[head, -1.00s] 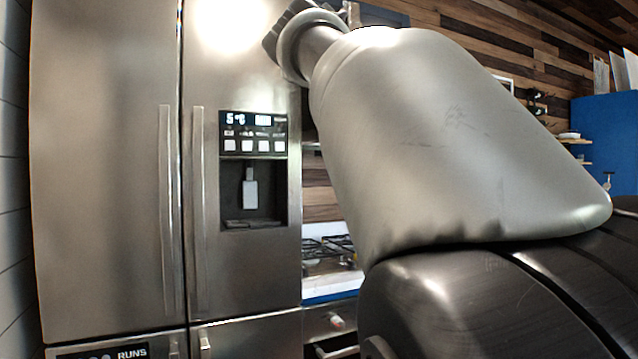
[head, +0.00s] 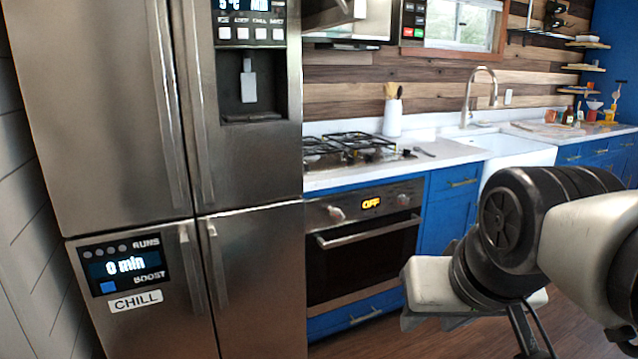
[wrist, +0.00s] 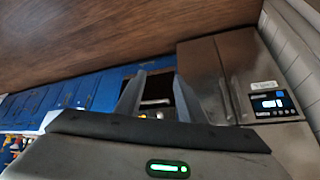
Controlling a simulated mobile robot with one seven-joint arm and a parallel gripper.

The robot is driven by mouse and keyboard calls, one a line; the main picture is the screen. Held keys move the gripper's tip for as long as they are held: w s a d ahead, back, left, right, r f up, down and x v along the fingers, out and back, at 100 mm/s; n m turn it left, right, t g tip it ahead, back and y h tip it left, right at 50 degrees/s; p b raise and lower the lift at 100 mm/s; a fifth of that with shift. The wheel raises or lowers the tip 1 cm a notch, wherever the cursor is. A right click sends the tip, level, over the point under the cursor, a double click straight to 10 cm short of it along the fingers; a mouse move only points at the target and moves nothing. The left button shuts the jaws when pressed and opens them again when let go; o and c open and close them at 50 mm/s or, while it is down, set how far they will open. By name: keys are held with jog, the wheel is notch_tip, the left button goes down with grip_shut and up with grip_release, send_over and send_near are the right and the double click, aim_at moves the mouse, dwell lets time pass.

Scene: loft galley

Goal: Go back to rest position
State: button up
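My gripper's two fingers stand apart in the wrist view (wrist: 158,95), with nothing between them. In the head view my arm is folded at the lower right, in front of the blue cabinets. Dark slim finger parts (head: 530,330) point down near the bottom edge there, partly cut off. The gripper appears clear of the furniture and touches nothing that I can see.
A steel fridge (head: 110,150) fills the left of the head view, its doors shut. An oven (head: 365,245) under a gas hob (head: 350,150) stands beside it. A white sink (head: 515,155) and counter run right. Wood floor (wrist: 120,30) is open.

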jog(key=s+f, duration=0.3)
notch_tip(320, 180, up, 27)
jog(key=s+p, duration=0.1)
jog(key=p, duration=2.7)
jog(key=shift+a+g, duration=0.35)
jog(key=shift+g, duration=0.05)
